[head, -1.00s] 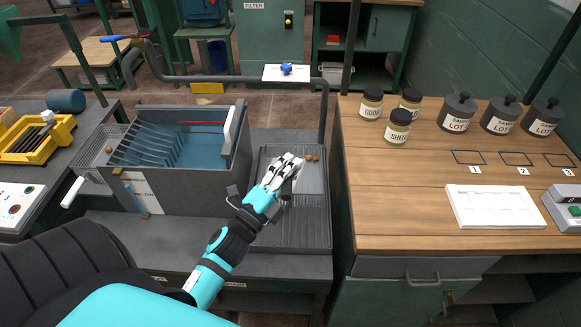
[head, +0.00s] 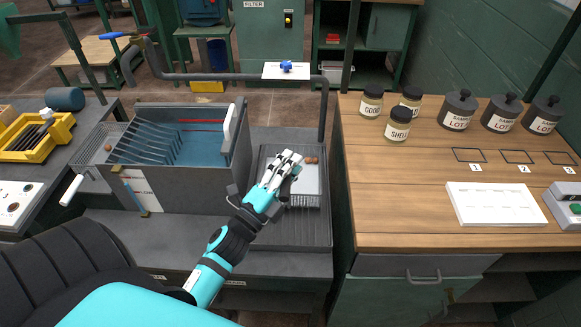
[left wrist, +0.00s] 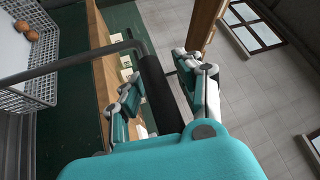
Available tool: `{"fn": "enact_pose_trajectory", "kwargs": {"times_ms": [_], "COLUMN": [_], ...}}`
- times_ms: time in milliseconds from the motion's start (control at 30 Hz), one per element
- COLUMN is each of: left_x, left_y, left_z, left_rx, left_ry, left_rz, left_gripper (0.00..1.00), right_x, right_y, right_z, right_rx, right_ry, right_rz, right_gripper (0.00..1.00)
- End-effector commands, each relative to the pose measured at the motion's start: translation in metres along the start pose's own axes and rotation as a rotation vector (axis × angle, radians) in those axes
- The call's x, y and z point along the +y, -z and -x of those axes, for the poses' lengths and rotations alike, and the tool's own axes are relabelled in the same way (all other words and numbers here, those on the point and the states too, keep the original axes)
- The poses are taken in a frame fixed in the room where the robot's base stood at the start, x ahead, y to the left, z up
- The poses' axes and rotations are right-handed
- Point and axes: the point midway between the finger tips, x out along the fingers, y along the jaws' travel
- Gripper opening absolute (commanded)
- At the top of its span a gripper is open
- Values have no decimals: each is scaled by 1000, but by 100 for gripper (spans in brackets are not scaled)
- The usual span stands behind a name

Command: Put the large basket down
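The large basket (head: 304,187) is a pale wire mesh basket with several small brown round items in it. It is over the dark ribbed drain tray (head: 290,235) to the right of the water tank; I cannot tell whether its base touches the tray. My left gripper (head: 284,172) is at the basket's left side. In the left wrist view its fingers (left wrist: 160,88) are closed around the black grip of a dark handle (left wrist: 75,62) that runs to the basket (left wrist: 22,85). My right gripper is out of view.
The water tank (head: 178,135) with slanted dividers stands left of the tray. A dark pipe frame (head: 324,110) rises behind and beside the tray. The wooden bench (head: 400,190) with jars (head: 398,126) is to the right. A smaller mesh basket (head: 100,152) hangs at the tank's left end.

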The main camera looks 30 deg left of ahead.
Motion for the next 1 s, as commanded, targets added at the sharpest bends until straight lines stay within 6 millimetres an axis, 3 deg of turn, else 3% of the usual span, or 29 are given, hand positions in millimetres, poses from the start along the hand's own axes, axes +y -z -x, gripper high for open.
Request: {"fn": "enact_pose_trajectory", "kwargs": {"times_ms": [400,800,1000], "left_x": [3,2,1], "left_y": [0,-1,0], "left_z": [9,88,114], "left_rx": [-3,-5,-2], "left_ry": [-7,-8,-4], "left_rz": [4,3,2], "left_gripper": [43,43,43], "right_x": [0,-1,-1], "right_y": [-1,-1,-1], "right_z": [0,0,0], "right_rx": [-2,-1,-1], "right_ry": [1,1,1], "right_rz": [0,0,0], "right_gripper": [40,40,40]}}
